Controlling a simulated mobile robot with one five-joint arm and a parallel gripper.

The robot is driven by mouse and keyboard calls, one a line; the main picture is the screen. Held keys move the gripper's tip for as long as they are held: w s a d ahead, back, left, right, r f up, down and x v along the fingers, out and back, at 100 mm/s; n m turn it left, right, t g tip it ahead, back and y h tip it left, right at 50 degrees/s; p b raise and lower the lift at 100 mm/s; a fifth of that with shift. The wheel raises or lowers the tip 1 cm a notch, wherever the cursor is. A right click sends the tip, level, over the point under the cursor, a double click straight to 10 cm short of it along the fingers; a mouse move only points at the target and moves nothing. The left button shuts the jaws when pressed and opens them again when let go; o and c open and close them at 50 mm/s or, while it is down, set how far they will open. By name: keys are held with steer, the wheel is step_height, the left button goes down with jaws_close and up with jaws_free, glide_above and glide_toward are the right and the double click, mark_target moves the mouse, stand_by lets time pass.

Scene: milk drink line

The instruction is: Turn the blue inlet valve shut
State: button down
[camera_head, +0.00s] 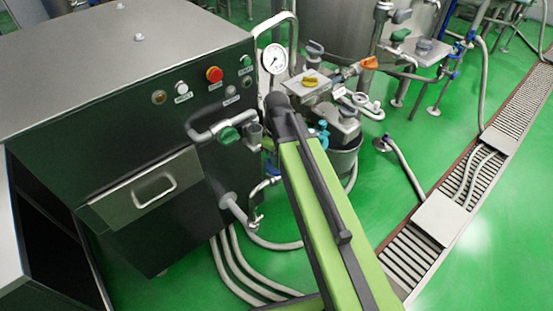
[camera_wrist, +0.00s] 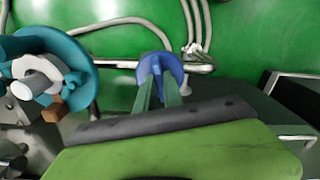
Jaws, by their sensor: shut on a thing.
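The blue inlet valve (camera_wrist: 161,66) shows near the middle of the wrist view, a small rounded blue handle in front of a metal pipe. My gripper (camera_wrist: 159,90) has its two green fingers closed on this handle, one on each side. The fingers hide part of the handle. In the head view my green arm reaches up to the pipework beside the dark machine. Its dark wrist end hides part of the fittings there, and the grip itself is not clear in that view.
The dark machine cabinet (camera_head: 130,150) with buttons and a drawer stands left of my arm. A large teal ring (camera_wrist: 85,75) is left of my fingers. Grey hoses (camera_head: 240,268) lie on the green floor.

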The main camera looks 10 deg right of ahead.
steer(key=shift+a+m, duration=0.1)
steer(key=shift+m, duration=1.4)
steer(key=c, duration=1.5)
jaws_free()
steer(key=shift+o, duration=0.2)
step_height(320, 180, up, 18)
steer(key=p, duration=1.7)
steer(key=shift+f, duration=0.25)
